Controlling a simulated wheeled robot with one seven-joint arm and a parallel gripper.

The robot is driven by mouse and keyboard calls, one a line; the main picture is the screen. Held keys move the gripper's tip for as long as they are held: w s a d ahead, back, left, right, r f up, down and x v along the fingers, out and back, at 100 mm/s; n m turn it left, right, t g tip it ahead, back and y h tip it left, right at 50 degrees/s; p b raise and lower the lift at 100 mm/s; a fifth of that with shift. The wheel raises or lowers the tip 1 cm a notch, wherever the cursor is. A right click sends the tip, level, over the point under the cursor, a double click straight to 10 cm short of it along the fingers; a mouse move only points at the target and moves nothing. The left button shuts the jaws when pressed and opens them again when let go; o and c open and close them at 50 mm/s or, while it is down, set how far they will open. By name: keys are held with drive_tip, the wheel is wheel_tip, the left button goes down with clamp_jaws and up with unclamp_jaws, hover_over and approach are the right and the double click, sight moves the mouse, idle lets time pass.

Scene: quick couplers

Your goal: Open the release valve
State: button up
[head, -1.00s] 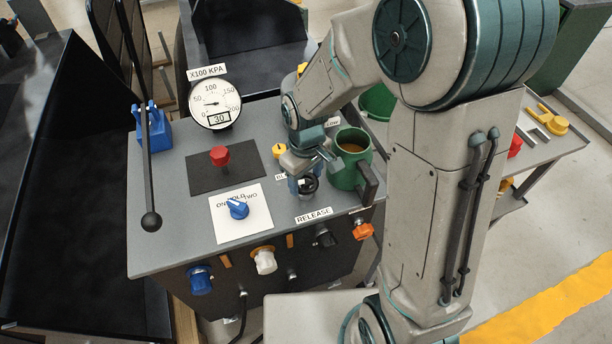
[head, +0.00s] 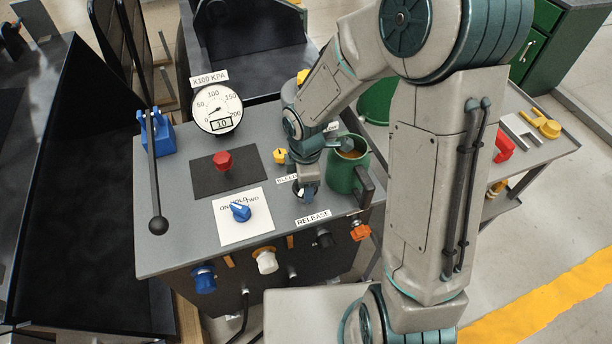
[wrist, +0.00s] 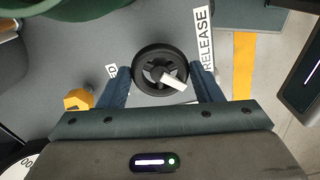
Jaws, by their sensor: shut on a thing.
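The release valve is a small black handwheel (wrist: 159,69) beside the RELEASE label (wrist: 207,40) in the wrist view. My gripper (wrist: 163,76) has its two blue fingers on either side of the wheel, shut on its rim. A pale bar crosses the wheel's hub. In the head view my gripper (head: 304,190) points down over the valve, behind the RELEASE label (head: 312,217), and hides most of the wheel.
A green mug (head: 345,173) with brown liquid stands close to the right of my gripper. A yellow knob (head: 280,156), a red knob (head: 224,160) and a blue selector (head: 240,211) are to the left. A black lever (head: 153,170) rises at the console's left edge.

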drive_tip(key=n+p, duration=0.2)
drive_tip(key=n, duration=0.1)
drive_tip(key=n+p, duration=0.1)
drive_tip(key=shift+w+r+n, duration=0.1)
drive_tip(key=shift+r+n, duration=0.15)
drive_tip(key=shift+n, duration=0.05)
drive_tip(key=shift+f+n+p, duration=0.1)
drive_tip(key=shift+n+p, duration=1.15)
drive_tip(key=shift+n, duration=0.75)
drive_tip(key=o, duration=1)
drive_tip(key=shift+f, duration=0.1)
wheel_tip(320, 180, up, 14)
drive_tip(key=p, duration=0.2)
drive_tip(key=shift+p, duration=0.4)
drive_tip(key=shift+f, duration=0.1)
